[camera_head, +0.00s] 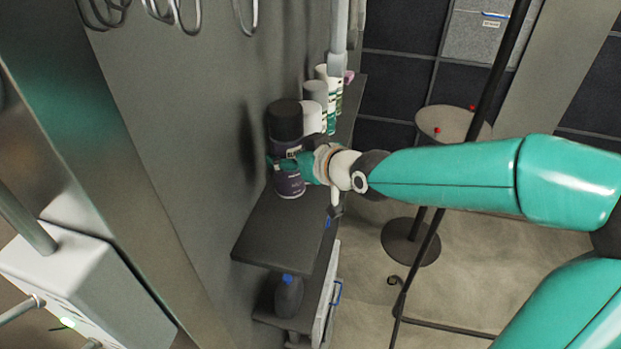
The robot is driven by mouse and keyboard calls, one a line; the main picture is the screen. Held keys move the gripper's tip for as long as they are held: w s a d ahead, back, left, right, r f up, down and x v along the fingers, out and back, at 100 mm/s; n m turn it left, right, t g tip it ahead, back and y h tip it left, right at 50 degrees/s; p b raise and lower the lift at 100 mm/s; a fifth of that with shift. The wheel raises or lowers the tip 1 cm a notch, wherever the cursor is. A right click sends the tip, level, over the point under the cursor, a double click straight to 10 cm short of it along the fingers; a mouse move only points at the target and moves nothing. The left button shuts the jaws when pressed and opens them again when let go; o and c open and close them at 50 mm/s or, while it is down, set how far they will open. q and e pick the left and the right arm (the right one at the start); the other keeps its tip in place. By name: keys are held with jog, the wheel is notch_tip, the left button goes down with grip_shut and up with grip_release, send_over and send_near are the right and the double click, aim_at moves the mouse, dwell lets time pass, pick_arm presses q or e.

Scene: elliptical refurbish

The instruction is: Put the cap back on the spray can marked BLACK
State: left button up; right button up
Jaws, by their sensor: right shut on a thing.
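A dark spray can (290,186) stands upright on the grey shelf near the wall. Part of its light lettering shows beside my gripper, but I cannot read the whole word. A large black cap (285,118) is at the top of the can; I cannot tell whether it is fully seated. My right gripper (280,160) comes in from the right and is shut around the can's body just below the cap, hiding its middle. My left gripper is not in view.
Several white and grey cans (315,95) stand behind the dark can along the shelf (275,238). The near end of the shelf is bare. A blue-capped bottle (288,295) sits on a lower shelf. A round table (452,124) and thin dark poles stand right.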

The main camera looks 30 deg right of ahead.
aim_at(292, 176)
jog(key=shift+w+f+b, duration=0.1)
jog(key=shift+f+b, duration=0.3)
jog(key=shift+f, duration=0.35)
jog(key=shift+w+f, duration=0.1)
jog(key=shift+f, duration=0.05)
notch_tip(292, 176, down, 4)
jog(key=b, duration=0.3)
jog(key=shift+f+b, duration=0.1)
jog(key=shift+b, duration=0.25)
jog(key=o, duration=1.7)
